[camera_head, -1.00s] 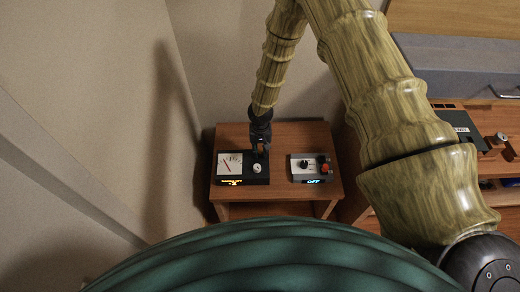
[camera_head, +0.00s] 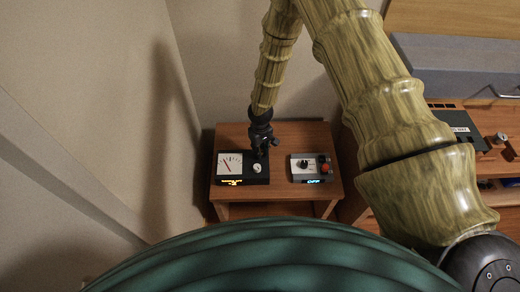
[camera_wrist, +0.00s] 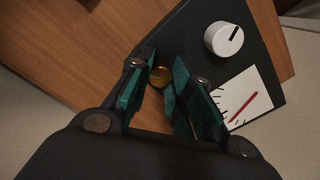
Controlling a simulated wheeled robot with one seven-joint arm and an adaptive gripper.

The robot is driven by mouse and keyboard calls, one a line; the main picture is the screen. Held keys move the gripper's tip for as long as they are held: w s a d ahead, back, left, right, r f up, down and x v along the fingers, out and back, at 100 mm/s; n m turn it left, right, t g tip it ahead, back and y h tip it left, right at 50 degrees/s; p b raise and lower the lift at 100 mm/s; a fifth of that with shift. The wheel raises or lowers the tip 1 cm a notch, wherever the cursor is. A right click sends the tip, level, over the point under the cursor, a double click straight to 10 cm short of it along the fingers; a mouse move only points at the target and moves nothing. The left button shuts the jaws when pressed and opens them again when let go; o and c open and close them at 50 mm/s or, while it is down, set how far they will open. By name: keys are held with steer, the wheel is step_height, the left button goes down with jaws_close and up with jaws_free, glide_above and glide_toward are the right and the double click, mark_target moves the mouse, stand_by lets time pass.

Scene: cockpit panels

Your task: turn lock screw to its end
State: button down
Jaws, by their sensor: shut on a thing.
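The brass lock screw (camera_wrist: 160,77) shows in the wrist view between my fingers, at the edge of the black meter box. My gripper (camera_wrist: 159,69) is shut on it, its green-padded fingers on either side. In the head view my gripper (camera_head: 260,154) points down at the back of the meter box (camera_head: 257,180); the screw is hidden there. The box has a white dial face (camera_wrist: 244,98) with a red needle and a white knob (camera_wrist: 223,39) with a black mark.
Walls stand close at the left and back. A wooden console (camera_head: 478,118) is at the far right.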

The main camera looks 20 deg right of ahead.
mark_target(261, 151)
steer(key=n, duration=0.6)
steer(key=shift+w, duration=0.1)
steer(key=n, duration=0.5)
steer(key=shift+n, duration=0.5)
steer(key=c, duration=1.3)
jaws_free()
steer(key=shift+o, duration=0.2)
step_height(261, 151, up, 12)
